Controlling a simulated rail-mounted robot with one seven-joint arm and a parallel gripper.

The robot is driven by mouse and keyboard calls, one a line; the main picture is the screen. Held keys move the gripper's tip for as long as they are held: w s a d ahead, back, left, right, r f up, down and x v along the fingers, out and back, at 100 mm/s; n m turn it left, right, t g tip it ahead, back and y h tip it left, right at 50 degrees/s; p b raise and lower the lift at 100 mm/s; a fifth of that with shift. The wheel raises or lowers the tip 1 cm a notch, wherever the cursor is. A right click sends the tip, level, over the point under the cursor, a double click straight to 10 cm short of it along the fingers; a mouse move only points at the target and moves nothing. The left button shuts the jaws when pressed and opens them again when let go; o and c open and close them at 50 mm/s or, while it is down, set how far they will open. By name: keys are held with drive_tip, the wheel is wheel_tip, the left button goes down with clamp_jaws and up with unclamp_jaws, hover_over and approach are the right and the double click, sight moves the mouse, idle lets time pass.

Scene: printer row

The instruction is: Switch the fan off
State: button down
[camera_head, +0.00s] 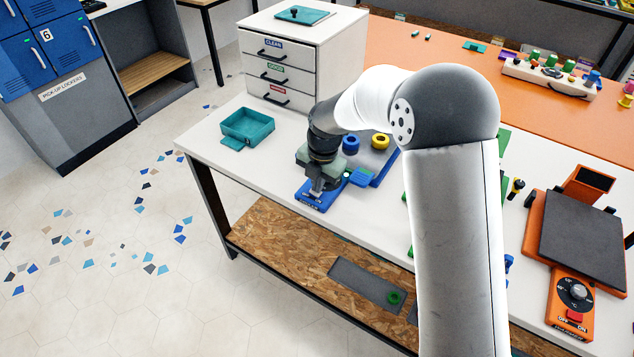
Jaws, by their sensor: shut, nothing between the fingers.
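A blue control box (327,200) with a white label on its front edge sits near the front edge of the white table. The label is too small to read, so I cannot tell whether this is the fan's control. My gripper (317,188) points down over this box, its fingertips at or just above its top. The fingers are shut with nothing seen between them. The gripper and wrist hide much of the box, including any switch on it. I cannot make out a fan for certain.
Blue and yellow rings (380,141) lie behind my wrist. A teal tray (247,126) sits left, before a white drawer unit (292,62). An orange device (571,302) with a dial and red OFF/ON switch stands right. My arm hides the table's middle.

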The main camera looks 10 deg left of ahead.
wheel_tip(320, 180, up, 14)
drive_tip(key=d+p, duration=0.1)
drive_tip(key=d, duration=0.1)
drive_tip(key=shift+s+d+f, duration=0.15)
drive_tip(key=shift+s+d, duration=0.05)
drive_tip(key=shift+s, duration=0.25)
